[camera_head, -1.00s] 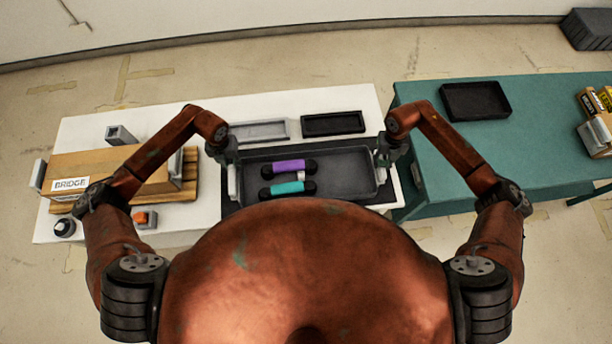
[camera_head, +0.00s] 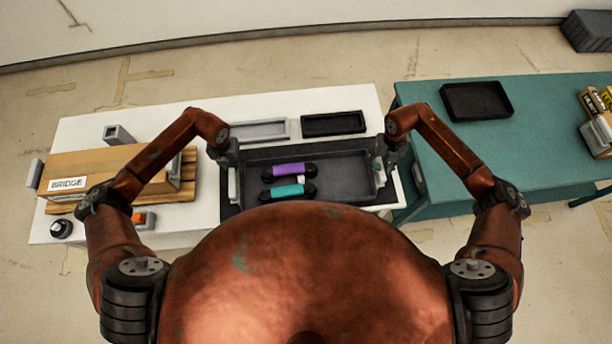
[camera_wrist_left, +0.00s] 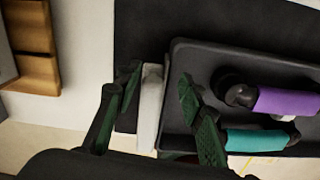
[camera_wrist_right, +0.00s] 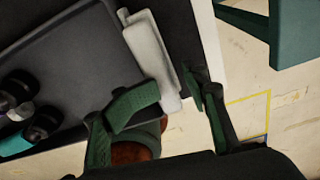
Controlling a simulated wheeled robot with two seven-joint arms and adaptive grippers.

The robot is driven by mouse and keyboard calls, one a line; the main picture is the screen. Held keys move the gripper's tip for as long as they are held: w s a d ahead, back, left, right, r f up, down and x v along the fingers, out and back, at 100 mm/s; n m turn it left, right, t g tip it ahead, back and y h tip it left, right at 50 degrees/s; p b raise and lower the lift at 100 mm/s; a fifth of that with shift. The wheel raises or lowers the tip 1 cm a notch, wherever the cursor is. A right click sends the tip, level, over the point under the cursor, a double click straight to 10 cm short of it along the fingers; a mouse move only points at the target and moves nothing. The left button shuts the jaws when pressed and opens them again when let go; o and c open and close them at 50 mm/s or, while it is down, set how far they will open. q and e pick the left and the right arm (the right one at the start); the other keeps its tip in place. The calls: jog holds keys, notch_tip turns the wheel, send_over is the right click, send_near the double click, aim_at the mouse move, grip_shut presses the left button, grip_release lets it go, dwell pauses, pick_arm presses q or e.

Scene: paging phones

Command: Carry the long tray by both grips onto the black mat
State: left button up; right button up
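The long dark grey tray (camera_head: 345,160) lies over the black mat (camera_head: 230,209), whose border shows around it. A purple-handled handset (camera_head: 288,170) and a teal-handled one (camera_head: 288,191) lie in its left half. My left gripper (camera_head: 228,165) is at the tray's left end; in the left wrist view its fingers (camera_wrist_left: 160,90) stand apart on both sides of the pale left grip (camera_wrist_left: 150,108), with gaps showing. My right gripper (camera_head: 386,160) is at the right end; in the right wrist view its spread fingers (camera_wrist_right: 165,100) straddle the pale right grip (camera_wrist_right: 148,50).
A wooden box labelled BRIDGE (camera_head: 100,166) stands on a pallet at left on the white table (camera_head: 80,130). A grey tray (camera_head: 262,130) and a black tray (camera_head: 333,123) lie behind the long tray. The teal table (camera_head: 540,120) at right holds another black tray (camera_head: 476,101).

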pick_arm(q)
jog(key=shift+a, duration=0.1)
pick_arm(e)
jog(key=shift+s+d, duration=0.1)
jog(key=shift+d, duration=0.1)
pick_arm(q)
notch_tip(320, 180, up, 12)
pick_arm(e)
notch_tip(320, 180, up, 12)
jog(key=w, duration=0.1)
jog(key=shift+w, duration=0.25)
dwell(0.7)
